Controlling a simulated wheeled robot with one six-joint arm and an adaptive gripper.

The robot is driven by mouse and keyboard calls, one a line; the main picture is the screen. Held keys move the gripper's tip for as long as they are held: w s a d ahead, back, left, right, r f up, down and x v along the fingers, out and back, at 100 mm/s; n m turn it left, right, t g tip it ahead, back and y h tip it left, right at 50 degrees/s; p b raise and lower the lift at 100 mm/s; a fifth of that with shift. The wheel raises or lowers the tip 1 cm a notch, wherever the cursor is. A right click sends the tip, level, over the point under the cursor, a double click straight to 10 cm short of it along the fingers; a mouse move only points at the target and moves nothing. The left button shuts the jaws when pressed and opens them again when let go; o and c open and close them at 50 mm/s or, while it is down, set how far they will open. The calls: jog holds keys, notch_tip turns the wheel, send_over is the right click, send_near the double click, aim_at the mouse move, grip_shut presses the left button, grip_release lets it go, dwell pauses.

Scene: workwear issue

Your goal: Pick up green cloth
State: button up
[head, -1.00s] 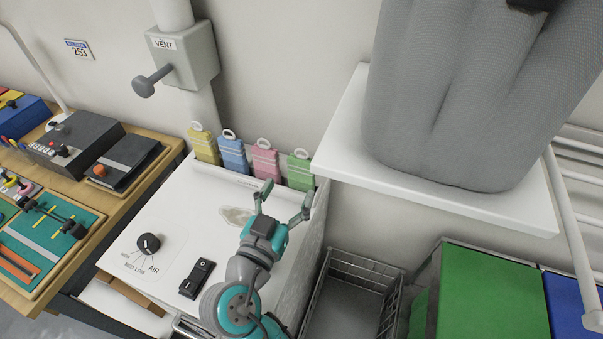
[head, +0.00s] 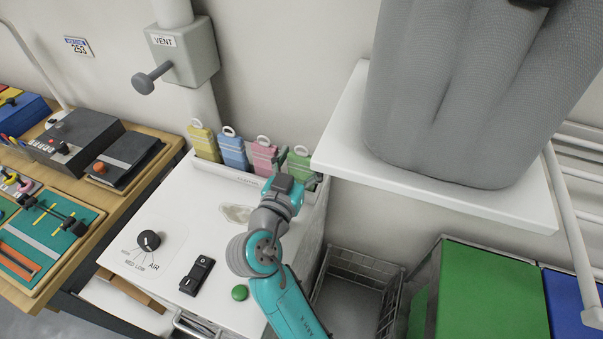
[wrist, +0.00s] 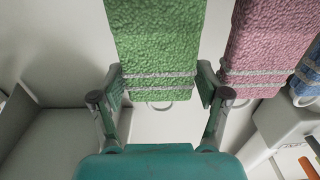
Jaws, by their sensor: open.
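The green cloth (head: 299,164) hangs at the right end of a row of cloths along the back edge of the white machine. In the head view my gripper (head: 298,178) covers most of it. In the wrist view the green cloth (wrist: 155,45) fills the upper middle, with two pale stripes near its end and a ring beyond. My gripper (wrist: 158,97) is open, with one finger on each side of the striped end. I cannot tell whether the fingers touch it.
A pink cloth (head: 264,158) hangs close beside the green one, followed by a blue cloth (head: 232,152) and a yellow cloth (head: 204,143). A white shelf (head: 520,205) with a grey bin (head: 440,100) juts out at the right. A wire basket (head: 352,290) stands below.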

jog(key=c, duration=0.8)
notch_tip(320, 180, up, 10)
